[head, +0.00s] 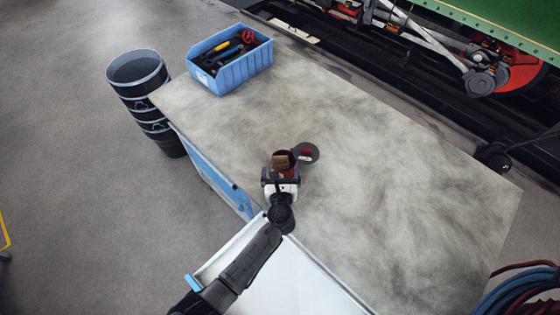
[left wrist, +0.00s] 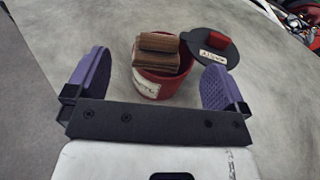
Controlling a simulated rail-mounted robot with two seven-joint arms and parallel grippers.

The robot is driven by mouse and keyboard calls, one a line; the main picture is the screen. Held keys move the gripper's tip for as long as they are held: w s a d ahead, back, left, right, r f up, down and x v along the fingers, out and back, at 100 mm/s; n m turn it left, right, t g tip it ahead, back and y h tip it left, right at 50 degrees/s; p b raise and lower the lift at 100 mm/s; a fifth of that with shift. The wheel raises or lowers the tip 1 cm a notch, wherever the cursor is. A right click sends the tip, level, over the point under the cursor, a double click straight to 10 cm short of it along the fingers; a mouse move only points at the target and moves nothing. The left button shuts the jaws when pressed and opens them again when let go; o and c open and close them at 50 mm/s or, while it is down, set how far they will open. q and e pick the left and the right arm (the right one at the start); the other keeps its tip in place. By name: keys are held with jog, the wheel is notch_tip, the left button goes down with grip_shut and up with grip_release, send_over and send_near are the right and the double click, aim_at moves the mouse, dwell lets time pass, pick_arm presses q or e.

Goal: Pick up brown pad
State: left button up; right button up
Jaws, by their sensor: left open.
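A brown pad (left wrist: 157,61) sits in the mouth of a round red tin (left wrist: 150,87) with a pale label. It looks stacked or stepped, with a smaller brown piece on top, and it rises above the rim. The tin stands on the grey worktop (head: 370,190) near its front edge. My left gripper (left wrist: 156,66) is open, its purple fingers spread to either side of the tin and pad, and nothing is held. In the head view the brown pad (head: 281,160) shows just beyond the gripper, which hides much of the tin. My right gripper is not in view.
A dark round lid (head: 307,153) with a red top lies right beside the tin. A blue tool bin (head: 225,75) stands at the worktop's far left end. Stacked black buckets (head: 138,82) stand on the floor. An open white drawer (head: 290,275) lies below. The right worktop is clear.

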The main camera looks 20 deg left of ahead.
aim_at(280, 160)
pick_arm(q)
jog(key=shift+b+x, duration=0.55)
jog(key=shift+x, duration=2.7)
jog(key=shift+f, duration=0.15)
jog(key=shift+s, duration=0.1)
jog(key=c, duration=1.1)
jog(key=r+p, duration=0.1)
jog(key=p, duration=0.1)
jog(key=r+p, duration=0.2)
jog(key=d+r+p, duration=0.1)
jog(key=r, duration=0.1)
jog(key=shift+s+r+p, duration=0.15)
jog(key=shift+r+p, duration=0.1)
jog(key=shift+p, duration=0.15)
jog(key=shift+s+d+r+p, duration=0.35)
jog(key=shift+d+r+p, duration=0.55)
jog(key=shift+d, duration=0.85)
jog(key=shift+s+d+r+p, duration=0.3)
jog(key=shift+d+r+p, duration=0.6)
jog(key=shift+d, duration=0.85)
jog(key=shift+s+d+r+p, duration=0.35)
jog(key=shift+d+r+p, duration=0.5)
jog(key=shift+d, duration=0.9)
